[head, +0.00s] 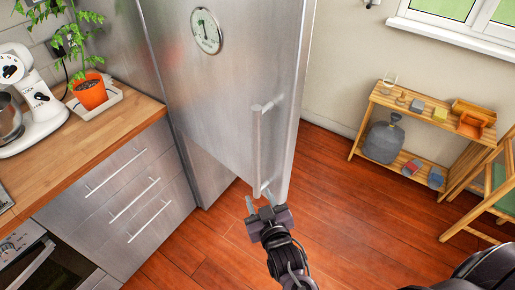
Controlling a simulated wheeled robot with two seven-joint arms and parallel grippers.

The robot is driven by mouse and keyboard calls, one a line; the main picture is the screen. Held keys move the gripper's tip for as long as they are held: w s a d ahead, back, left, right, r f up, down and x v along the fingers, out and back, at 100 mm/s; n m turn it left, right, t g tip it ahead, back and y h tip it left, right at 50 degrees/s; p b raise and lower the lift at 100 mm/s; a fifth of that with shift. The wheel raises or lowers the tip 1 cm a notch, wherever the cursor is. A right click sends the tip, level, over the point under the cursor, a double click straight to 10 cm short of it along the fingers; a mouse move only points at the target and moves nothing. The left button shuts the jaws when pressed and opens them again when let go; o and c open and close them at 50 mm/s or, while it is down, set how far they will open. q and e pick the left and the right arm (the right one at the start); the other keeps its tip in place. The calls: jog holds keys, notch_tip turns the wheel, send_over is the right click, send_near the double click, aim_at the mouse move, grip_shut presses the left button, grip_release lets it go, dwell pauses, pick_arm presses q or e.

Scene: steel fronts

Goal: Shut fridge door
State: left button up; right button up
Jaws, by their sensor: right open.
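The steel fridge door (215,80) stands partly open, swung out from the fridge body (208,170), with its pale edge (297,100) facing right. A round clock-like disc sits high on its front. Its vertical bar handle (257,150) is near the free edge. My right gripper (258,198) is open and empty, just below the handle's lower end, by the door's bottom corner. I cannot tell whether a finger touches the door. My left gripper is out of view.
A counter (130,110) with drawers stands left of the fridge, holding a white mixer (38,100) and a potted plant (90,92). The wooden floor (340,190) between is clear.

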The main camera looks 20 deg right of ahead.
aim_at(258, 147)
jog(key=shift+m+t, duration=0.6)
jog(key=shift+t, duration=0.2)
notch_tip(258, 147, up, 9)
jog(key=shift+f, duration=0.2)
notch_tip(258, 147, up, 6)
jog(key=s+m+t+h, duration=0.1)
jog(key=w+p, duration=0.1)
jog(key=w, duration=0.1)
jog(key=w+p, duration=0.1)
jog(key=w, duration=0.1)
jog(key=w+d+p, duration=0.1)
jog(key=w, duration=0.1)
jog(key=shift+r, duration=0.2)
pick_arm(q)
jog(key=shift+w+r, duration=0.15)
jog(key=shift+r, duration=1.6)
pick_arm(e)
jog(key=shift+w+d+f, duration=0.1)
jog(key=shift+w, duration=0.75)
grip_shut()
